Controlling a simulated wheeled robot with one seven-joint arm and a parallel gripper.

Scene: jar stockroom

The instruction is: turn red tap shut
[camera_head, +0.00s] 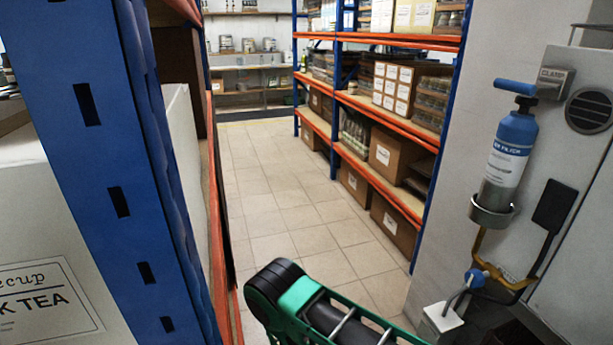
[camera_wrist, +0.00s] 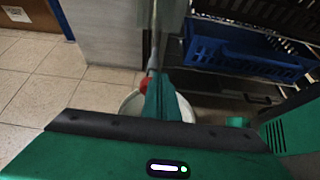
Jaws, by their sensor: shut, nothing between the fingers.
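In the wrist view, a small red part (camera_wrist: 145,84), which looks like the red tap, shows just left of my gripper (camera_wrist: 158,78). My green gripper is shut with nothing held and partly hides it. I cannot tell whether they touch or how the tap's handle is turned. A thin grey pipe (camera_wrist: 154,50) runs down from the top to this spot. A white round bucket (camera_wrist: 131,105) stands behind and below, largely hidden by my gripper. The head view shows neither the red tap nor my gripper.
In the head view, a blue-topped filter bottle (camera_head: 507,155) hangs on the right wall above a blue knob (camera_head: 475,278). A blue shelf post (camera_head: 100,130) stands close at left. The tiled aisle (camera_head: 290,190) is clear. The wrist view shows a blue crate (camera_wrist: 240,58) at upper right.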

